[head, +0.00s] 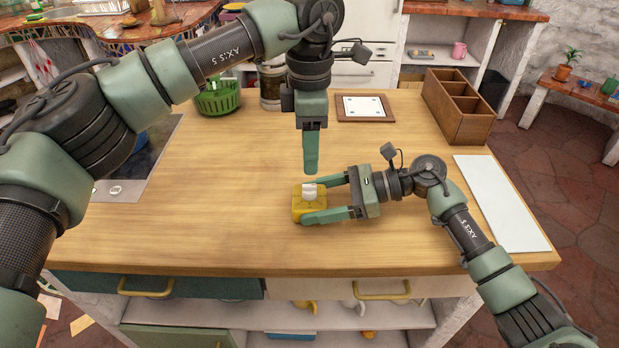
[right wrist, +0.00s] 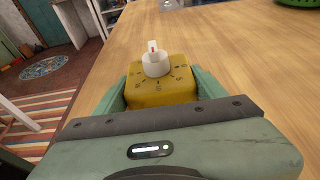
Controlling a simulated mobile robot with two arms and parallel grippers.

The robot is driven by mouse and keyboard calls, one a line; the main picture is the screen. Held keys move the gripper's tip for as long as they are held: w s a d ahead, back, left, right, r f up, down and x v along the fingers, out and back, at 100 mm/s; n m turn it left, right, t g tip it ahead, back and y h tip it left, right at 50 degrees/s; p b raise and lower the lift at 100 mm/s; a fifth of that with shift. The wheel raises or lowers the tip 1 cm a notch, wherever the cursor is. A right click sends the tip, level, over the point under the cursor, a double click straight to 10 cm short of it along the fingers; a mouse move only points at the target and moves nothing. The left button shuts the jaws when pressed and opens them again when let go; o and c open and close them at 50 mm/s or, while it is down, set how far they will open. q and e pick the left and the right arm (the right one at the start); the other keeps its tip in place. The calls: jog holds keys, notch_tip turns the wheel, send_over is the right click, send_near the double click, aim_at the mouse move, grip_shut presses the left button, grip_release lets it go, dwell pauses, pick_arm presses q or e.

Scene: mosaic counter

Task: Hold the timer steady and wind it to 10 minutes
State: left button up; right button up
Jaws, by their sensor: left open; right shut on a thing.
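The yellow timer (head: 299,207) stands on the wooden counter near its front edge, with a white knob (head: 310,191) on top. My right gripper (head: 314,200) is shut on the timer, one finger on each side of its body. In the right wrist view, the timer (right wrist: 165,90) sits between the fingers, with dark marks around the white knob (right wrist: 156,63) and a red mark on the knob's raised grip. My left gripper (head: 311,172) points down just above and behind the timer, apart from the knob. It is open, but its fingers overlap in the head view.
A wooden compartment box (head: 455,110) stands at the back right, and a white board (head: 500,203) lies at the right edge. A framed card (head: 365,107) and a green basket (head: 217,98) are at the back. The counter left of the timer is clear.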

aim_at(309, 185)
pick_arm(q)
notch_tip(309, 185, down, 9)
jog(key=shift+r, duration=0.15)
